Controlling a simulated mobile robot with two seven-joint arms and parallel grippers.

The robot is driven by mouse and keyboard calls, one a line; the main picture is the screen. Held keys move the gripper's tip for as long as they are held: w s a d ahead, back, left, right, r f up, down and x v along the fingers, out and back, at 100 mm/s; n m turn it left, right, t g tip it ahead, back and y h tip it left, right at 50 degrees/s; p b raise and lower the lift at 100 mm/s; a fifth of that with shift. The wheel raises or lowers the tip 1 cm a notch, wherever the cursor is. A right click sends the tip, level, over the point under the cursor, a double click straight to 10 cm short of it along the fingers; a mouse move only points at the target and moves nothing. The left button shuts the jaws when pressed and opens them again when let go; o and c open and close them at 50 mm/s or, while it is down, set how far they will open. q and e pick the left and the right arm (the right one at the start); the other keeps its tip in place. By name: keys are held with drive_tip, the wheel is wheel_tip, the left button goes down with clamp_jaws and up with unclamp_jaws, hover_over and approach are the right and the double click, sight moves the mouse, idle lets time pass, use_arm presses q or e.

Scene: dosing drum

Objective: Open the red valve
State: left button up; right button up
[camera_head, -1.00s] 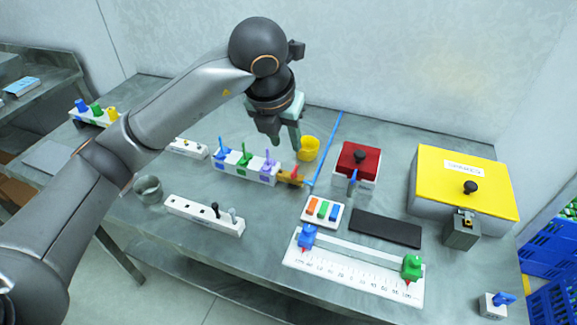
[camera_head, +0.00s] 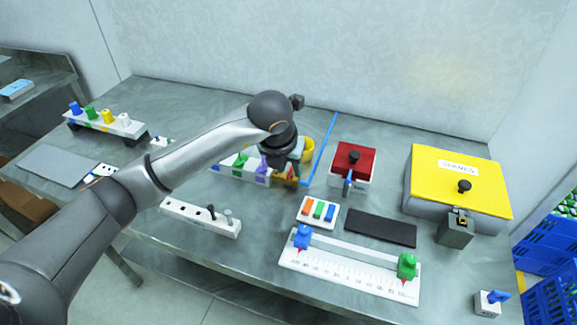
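My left gripper (camera_head: 283,169) reaches down at the right end of the white valve block (camera_head: 232,172). Its fingers are at the small red valve on the brass-coloured outlet (camera_head: 291,180), and they and the wrist hide most of that valve. I cannot tell whether the fingers touch the red valve or how far apart they are. On the block, a green valve (camera_head: 240,160) and a purple valve (camera_head: 262,170) show to the left of the gripper. The blue valve is hidden behind my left arm. My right gripper is not in view.
A yellow cup (camera_head: 308,148) and a blue line (camera_head: 322,150) lie just beyond the gripper. A red-lidded box (camera_head: 353,160), a button panel (camera_head: 318,211) and a slider scale (camera_head: 345,275) stand to the right. A white strip with switches (camera_head: 200,217) lies in front.

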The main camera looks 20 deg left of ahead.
use_arm(q)
drive_tip(key=shift+f, duration=0.1)
clamp_jaws()
idle(0.6)
